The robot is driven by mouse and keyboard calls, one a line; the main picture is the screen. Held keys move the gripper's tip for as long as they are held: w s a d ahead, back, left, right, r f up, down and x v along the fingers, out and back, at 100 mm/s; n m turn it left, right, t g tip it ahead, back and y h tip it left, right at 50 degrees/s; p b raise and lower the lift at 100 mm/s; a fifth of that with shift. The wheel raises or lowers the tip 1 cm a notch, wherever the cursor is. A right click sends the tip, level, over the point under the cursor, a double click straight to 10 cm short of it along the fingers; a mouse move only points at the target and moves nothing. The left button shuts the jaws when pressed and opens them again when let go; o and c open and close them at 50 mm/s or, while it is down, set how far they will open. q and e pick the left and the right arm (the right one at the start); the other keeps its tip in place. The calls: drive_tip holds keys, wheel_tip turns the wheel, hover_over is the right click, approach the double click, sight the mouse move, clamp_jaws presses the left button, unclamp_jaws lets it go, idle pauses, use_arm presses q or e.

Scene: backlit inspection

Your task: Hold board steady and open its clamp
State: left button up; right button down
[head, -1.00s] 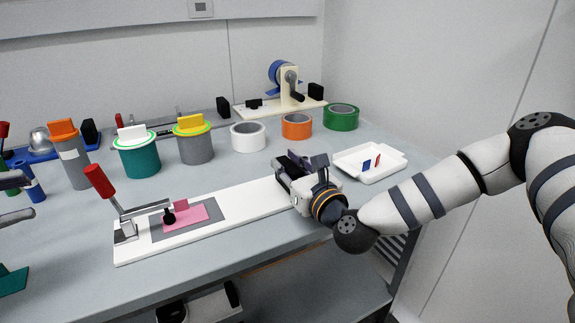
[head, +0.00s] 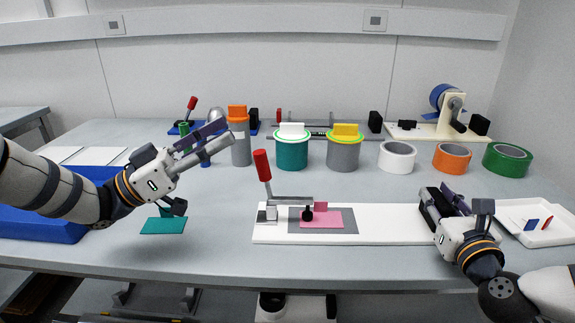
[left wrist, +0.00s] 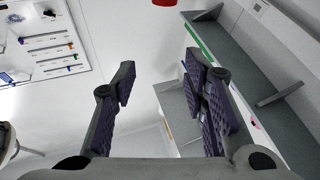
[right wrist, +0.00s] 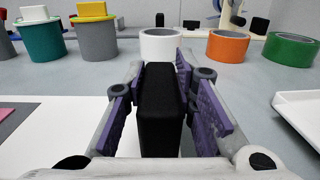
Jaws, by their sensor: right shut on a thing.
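The long white board (head: 390,222) lies on the bench. A metal toggle clamp (head: 288,200) stands at its left end, its red handle (head: 262,166) upright and tilted slightly left. The clamp's bar lies level, and its black tip (head: 307,213) is over a pink piece (head: 328,221) on a grey pad (head: 351,222). My right gripper (head: 440,202) is at the board's right end, shut on a black block (right wrist: 160,112). The block's foot is hidden. My left gripper (head: 222,136) is open and empty, raised left of the clamp; its fingers show apart in the left wrist view (left wrist: 160,85).
Teal (head: 292,154) and grey (head: 343,154) canisters stand behind the board. White (head: 397,157), orange (head: 452,158) and green (head: 507,160) rolls stand to their right. A white tray (head: 553,236) is beside my right gripper. A blue bin (head: 45,228) lies left.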

use_arm(q)
drive_tip(key=d+r+n+t+y, duration=0.1)
drive_tip(key=n+t, duration=0.7)
drive_tip(key=n, duration=0.5)
drive_tip(key=n+t+y, duration=0.2)
drive_tip(key=n+y, duration=1.4)
drive_tip(key=n, duration=1.9)
approach(260, 167)
drive_tip(key=x, duration=1.1)
drive_tip(key=shift+c, duration=0.4)
clamp_jaws()
